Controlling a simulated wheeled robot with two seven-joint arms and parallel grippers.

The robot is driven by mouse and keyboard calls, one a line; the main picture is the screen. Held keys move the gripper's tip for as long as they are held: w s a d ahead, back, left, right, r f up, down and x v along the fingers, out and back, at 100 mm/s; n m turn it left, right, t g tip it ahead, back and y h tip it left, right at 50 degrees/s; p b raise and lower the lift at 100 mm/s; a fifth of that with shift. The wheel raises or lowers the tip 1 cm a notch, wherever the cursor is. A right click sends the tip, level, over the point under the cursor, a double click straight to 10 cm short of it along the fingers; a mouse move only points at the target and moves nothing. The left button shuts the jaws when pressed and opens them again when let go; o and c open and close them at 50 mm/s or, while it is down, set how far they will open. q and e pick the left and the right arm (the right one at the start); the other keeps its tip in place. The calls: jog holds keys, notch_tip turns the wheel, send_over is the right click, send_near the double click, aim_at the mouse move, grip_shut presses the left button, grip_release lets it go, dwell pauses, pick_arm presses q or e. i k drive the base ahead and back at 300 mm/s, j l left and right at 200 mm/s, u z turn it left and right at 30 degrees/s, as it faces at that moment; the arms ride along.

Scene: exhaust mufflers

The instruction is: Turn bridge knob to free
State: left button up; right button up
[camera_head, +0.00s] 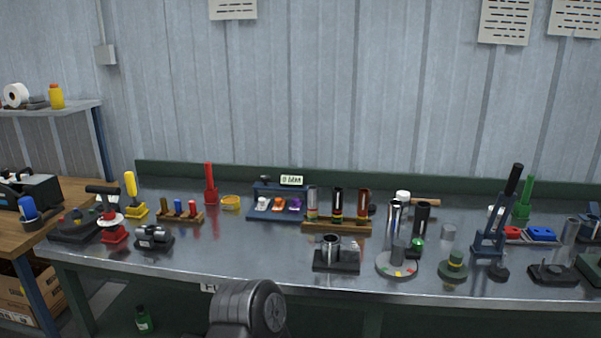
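A blue bridge-like stand (262,189) is at the back middle of the metal bench. A small dark knob-like part (265,178) sits at its top left, and a lit display (291,180) sits at its top right. The part is too small to tell which way it is turned, and I cannot be sure it is the bridge knob. Small white, orange and purple pieces lie on the stand's base. Neither of my grippers shows; only a grey and black link of mine is at the bottom middle.
The metal bench (200,262) is crowded. In front of the stand are a wooden rack (345,230) of tubes and a dark block (337,267) with a metal cup. A red upright handle (209,185) and a yellow ring (231,202) stand left. A tall lever press (490,240) stands right.

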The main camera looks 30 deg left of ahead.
aim_at(265, 178)
jog(key=k+j+z, duration=0.1)
jog(key=j, duration=0.35)
jog(key=k+j+z, duration=0.1)
jog(key=j, duration=0.3)
jog(key=k+j+z, duration=0.1)
jog(key=j, duration=0.35)
jog(key=k+j+z, duration=0.15)
jog(key=j, duration=0.25)
jog(key=k+j+z, duration=0.1)
jog(key=k+j, duration=0.15)
jog(key=j, duration=0.15)
jog(key=k+j, duration=0.15)
jog(key=j, duration=0.15)
jog(key=k+j, duration=0.15)
jog(key=j, duration=0.2)
jog(key=k+j, duration=0.1)
jog(key=j, duration=0.2)
